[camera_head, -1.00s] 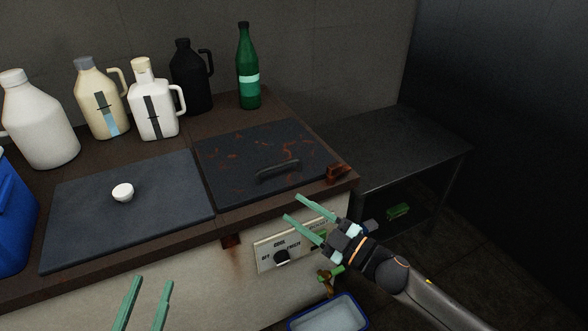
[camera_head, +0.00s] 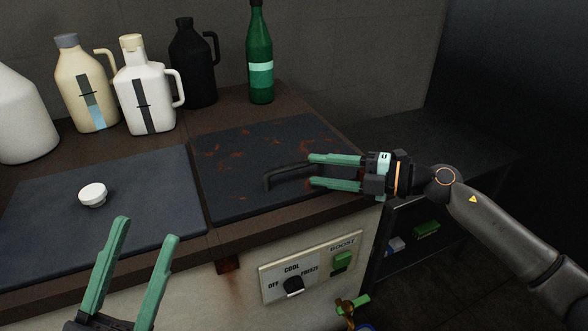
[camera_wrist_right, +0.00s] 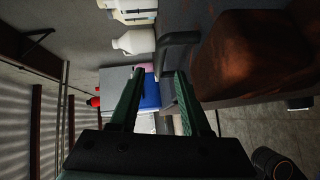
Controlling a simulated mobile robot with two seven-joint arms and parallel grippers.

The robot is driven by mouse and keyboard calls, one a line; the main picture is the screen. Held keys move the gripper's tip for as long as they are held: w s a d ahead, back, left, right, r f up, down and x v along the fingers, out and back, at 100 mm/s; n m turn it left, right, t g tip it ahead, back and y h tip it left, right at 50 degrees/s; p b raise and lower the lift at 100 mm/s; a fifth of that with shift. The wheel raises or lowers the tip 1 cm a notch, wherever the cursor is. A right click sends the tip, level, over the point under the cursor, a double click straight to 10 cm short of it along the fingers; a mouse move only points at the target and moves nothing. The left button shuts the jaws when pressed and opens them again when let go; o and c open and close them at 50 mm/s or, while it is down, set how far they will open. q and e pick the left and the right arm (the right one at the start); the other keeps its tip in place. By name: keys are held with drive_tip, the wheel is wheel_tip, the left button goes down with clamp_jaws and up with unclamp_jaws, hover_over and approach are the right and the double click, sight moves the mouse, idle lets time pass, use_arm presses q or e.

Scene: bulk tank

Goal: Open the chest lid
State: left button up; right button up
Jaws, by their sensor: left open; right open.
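The chest has two dark lids set in a rusty brown top. The right lid (camera_head: 240,150) lies flat, with rust patches and a black bar handle (camera_head: 285,173). The left lid (camera_head: 130,215) lies flat with a white round knob (camera_head: 93,195). My right gripper (camera_head: 312,172) is open at the right end of the bar handle, its fingers pointing left. In the right wrist view the handle (camera_wrist_right: 178,40) is just beyond the open fingertips; I cannot tell whether it lies between them. My left gripper (camera_head: 147,230) is open and empty in front of the left lid.
White, cream and black jugs (camera_head: 148,90) and a green bottle (camera_head: 260,55) stand along the back of the chest top. A control panel (camera_head: 310,268) with a knob and green switch is on the front. A dark low table (camera_head: 440,150) stands at right.

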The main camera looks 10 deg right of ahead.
sight(298, 167)
drive_tip(key=b+x, duration=0.1)
drive_tip(key=x, duration=0.5)
drive_tip(key=shift+w+a, duration=0.15)
drive_tip(key=shift+w, duration=0.05)
clamp_jaws()
idle(1.2)
